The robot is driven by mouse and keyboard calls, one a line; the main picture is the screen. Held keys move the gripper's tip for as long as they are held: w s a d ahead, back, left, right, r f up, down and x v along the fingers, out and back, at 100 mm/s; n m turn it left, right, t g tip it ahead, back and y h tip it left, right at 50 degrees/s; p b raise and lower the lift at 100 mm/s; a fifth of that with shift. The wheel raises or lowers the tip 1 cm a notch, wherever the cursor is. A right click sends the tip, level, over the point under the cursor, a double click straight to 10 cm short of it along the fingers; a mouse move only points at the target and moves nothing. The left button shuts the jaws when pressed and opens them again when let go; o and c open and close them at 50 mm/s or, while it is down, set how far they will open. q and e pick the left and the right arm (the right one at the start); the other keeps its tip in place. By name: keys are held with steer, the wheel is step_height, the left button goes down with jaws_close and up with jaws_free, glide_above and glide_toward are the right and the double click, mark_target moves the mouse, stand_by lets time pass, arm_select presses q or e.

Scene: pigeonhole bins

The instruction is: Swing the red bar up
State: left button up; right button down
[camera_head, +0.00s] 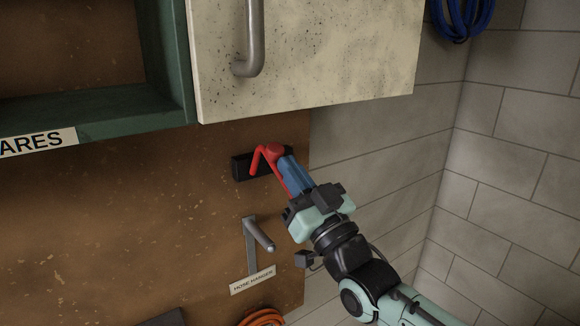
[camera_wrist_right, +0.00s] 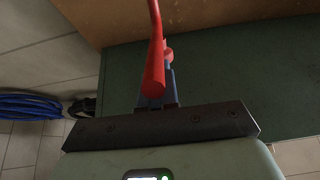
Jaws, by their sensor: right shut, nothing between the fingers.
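The red bar (camera_head: 256,158) is a bent red lever on a black mount (camera_head: 243,168) on the brown board, with a round red hub (camera_head: 274,149). In the right wrist view the red bar (camera_wrist_right: 155,62) runs down from the top edge and overlaps my fingers. My right gripper (camera_head: 285,162) has its blue fingers shut with nothing between them. They lie close beside the bar, and part of the red shows along their left side. Whether they touch it I cannot tell. The right gripper (camera_wrist_right: 169,72) is partly hidden behind the bar in the wrist view. My left gripper is not in view.
A speckled cabinet door (camera_head: 310,60) with a grey handle (camera_head: 252,45) hangs just above the bar. A grey hose hanger (camera_head: 258,235) sticks out below. A green shelf (camera_head: 95,112) is at left, a tiled wall (camera_head: 510,130) at right.

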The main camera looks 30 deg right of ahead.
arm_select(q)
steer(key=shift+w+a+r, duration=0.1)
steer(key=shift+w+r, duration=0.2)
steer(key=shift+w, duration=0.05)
arm_select(e)
steer(key=shift+w+r, duration=0.25)
steer(key=shift+w, duration=0.05)
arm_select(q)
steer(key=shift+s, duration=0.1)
arm_select(e)
steer(key=shift+s, duration=0.15)
steer(key=shift+w+r+g+p, duration=0.2)
steer(key=shift+r+g+p, duration=0.05)
steer(key=shift+r+p, duration=0.25)
steer(key=shift+w+r+g+p, duration=0.15)
steer(key=shift+r+g+p, duration=0.1)
steer(key=shift+r+p, duration=0.2)
steer(key=shift+w+a+r+p, duration=0.1)
steer(key=shift+w+r+p, duration=0.1)
steer(key=shift+p, duration=0.15)
steer(key=shift+w+g, duration=0.15)
steer(key=shift+g, duration=0.25)
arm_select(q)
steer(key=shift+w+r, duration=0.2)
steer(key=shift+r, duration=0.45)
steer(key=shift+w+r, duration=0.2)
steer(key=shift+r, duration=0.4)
arm_select(e)
steer(key=shift+f, duration=0.1)
